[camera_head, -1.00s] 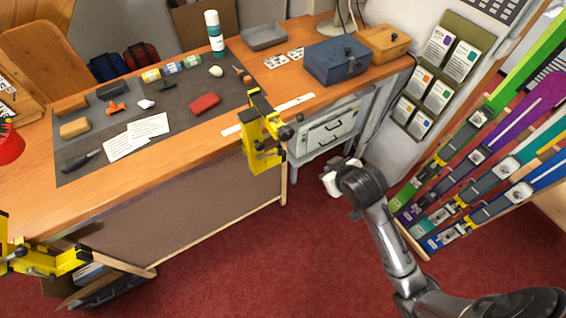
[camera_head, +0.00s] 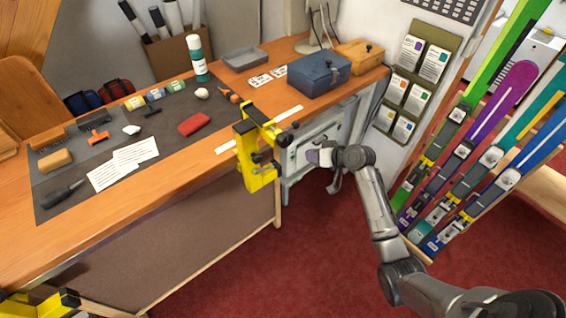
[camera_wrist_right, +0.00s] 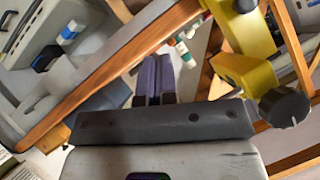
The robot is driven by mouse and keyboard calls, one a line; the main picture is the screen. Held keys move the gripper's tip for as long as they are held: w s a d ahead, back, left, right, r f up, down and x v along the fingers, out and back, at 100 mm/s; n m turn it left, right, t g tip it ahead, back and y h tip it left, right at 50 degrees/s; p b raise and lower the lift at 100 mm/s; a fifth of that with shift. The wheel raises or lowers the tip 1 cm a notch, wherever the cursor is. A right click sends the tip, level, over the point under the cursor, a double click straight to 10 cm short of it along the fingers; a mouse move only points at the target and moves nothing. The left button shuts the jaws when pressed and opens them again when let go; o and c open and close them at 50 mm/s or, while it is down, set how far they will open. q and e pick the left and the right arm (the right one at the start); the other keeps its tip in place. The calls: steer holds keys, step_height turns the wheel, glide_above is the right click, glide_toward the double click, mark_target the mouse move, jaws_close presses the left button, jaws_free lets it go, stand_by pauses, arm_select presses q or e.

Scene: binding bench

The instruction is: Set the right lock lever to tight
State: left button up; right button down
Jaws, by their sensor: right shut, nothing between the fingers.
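The right yellow vise (camera_head: 258,172) is clamped at the bench's front edge, with dark knobs on it. A dark round knob (camera_head: 284,139) sits on its right side; I cannot tell whether this is the lock lever or how it is set. In the right wrist view, the yellow vise (camera_wrist_right: 245,76) and a black knob (camera_wrist_right: 284,106) are at the right. My right gripper (camera_head: 313,156) is just right of the vise, apart from it. Its fingers (camera_wrist_right: 153,72) are shut and empty in the wrist view. My left gripper is out of view.
A second yellow vise (camera_head: 42,303) is cut off at lower left. A grey drawer cabinet (camera_head: 320,135) stands behind my right gripper. Skis (camera_head: 462,155) lean at the right. Tools and papers lie on the dark mat (camera_head: 160,142). Red floor (camera_head: 310,250) is clear in front.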

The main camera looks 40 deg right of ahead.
steer(key=shift+a, duration=0.1)
steer(key=shift+f, duration=0.1)
steer(key=s+a+f+x, duration=0.1)
steer(key=f+x, duration=0.1)
steer(key=x, duration=1)
steer(key=shift+f, duration=0.25)
steer(key=shift+a, duration=0.15)
